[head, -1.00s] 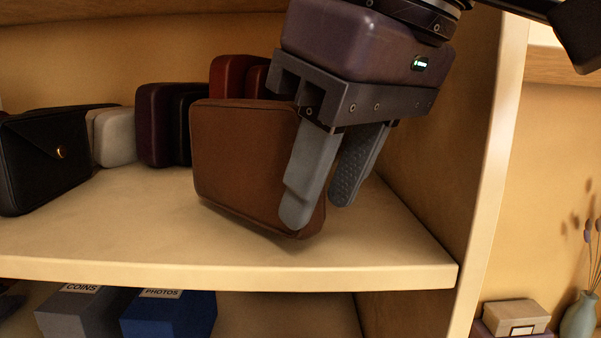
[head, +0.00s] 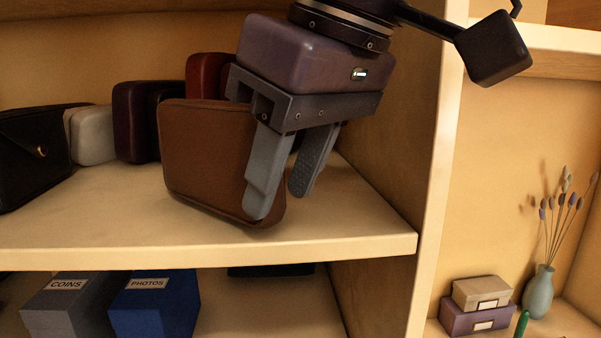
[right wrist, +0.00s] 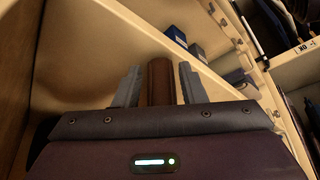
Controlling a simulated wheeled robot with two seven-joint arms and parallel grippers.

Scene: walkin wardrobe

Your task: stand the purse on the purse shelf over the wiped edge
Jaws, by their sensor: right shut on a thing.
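The brown purse (head: 208,160) is over the right part of the purse shelf (head: 200,244), slightly tilted, its right lower corner toward the shelf's front edge. My right gripper (head: 280,205) is shut on the purse's right side, one finger across its front face. In the right wrist view the purse (right wrist: 160,82) shows edge-on between the two fingers. Whether its bottom touches the shelf I cannot tell. My left gripper is not in view.
A black bag (head: 30,150), a pale grey bag (head: 92,135), a dark maroon bag (head: 132,120) and a red bag (head: 205,75) stand left of and behind the purse. An upright panel (head: 437,170) bounds the shelf at right. Boxes (head: 155,305) sit below.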

